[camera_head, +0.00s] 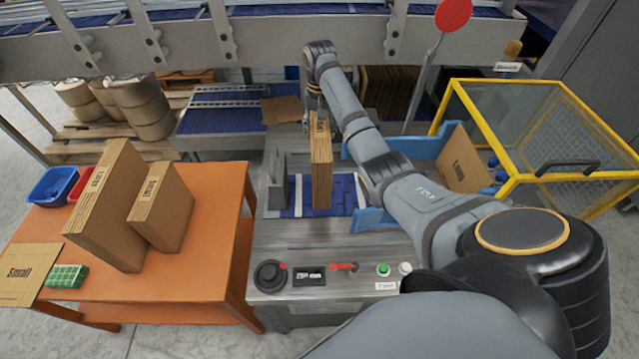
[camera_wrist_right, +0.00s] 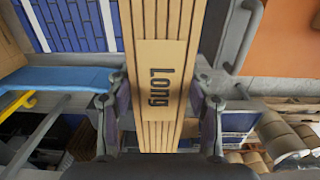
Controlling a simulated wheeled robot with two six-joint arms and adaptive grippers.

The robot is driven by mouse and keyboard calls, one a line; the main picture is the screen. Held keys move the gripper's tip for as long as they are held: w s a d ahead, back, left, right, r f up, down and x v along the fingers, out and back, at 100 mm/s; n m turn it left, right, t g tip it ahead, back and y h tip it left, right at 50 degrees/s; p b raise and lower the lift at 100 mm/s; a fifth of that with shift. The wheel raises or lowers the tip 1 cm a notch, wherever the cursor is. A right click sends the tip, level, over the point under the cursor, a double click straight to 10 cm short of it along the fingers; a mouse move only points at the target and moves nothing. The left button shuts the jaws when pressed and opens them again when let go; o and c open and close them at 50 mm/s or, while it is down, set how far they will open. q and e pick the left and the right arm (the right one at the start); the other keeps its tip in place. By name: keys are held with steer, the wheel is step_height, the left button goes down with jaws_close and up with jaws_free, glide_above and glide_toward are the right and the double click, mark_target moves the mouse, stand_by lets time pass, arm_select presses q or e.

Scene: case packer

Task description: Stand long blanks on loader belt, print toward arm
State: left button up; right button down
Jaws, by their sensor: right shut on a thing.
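My right gripper (camera_head: 318,108) is shut on a stack of long brown blanks (camera_head: 321,165) at its far end. The stack is upright over the blue loader belt (camera_head: 296,197); I cannot tell whether its lower edge touches the belt. In the right wrist view the stack's ribbed edge (camera_wrist_right: 157,120) runs between the two fingers (camera_wrist_right: 157,118), with a "Long" label facing the camera. Another tall brown stack (camera_head: 110,205) stands on the orange table (camera_head: 190,290), beside a shorter stack marked "Small" (camera_head: 162,208). My left gripper is not in view.
A grey guide (camera_head: 276,185) stands left of the held stack and a blue rail (camera_head: 415,148) to its right. The control panel with buttons (camera_head: 335,270) is in front. A yellow-framed guard (camera_head: 545,140) is at right. Blue bin (camera_head: 52,186) and green block (camera_head: 66,277) sit on the table.

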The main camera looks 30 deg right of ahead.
step_height(320, 180, down, 10)
steer(key=p, duration=0.2)
stand_by(0.5)
steer(key=shift+s, duration=0.1)
steer(key=c, duration=0.5)
jaws_free()
steer(key=shift+a, duration=0.1)
steer(key=shift+r, duration=0.1)
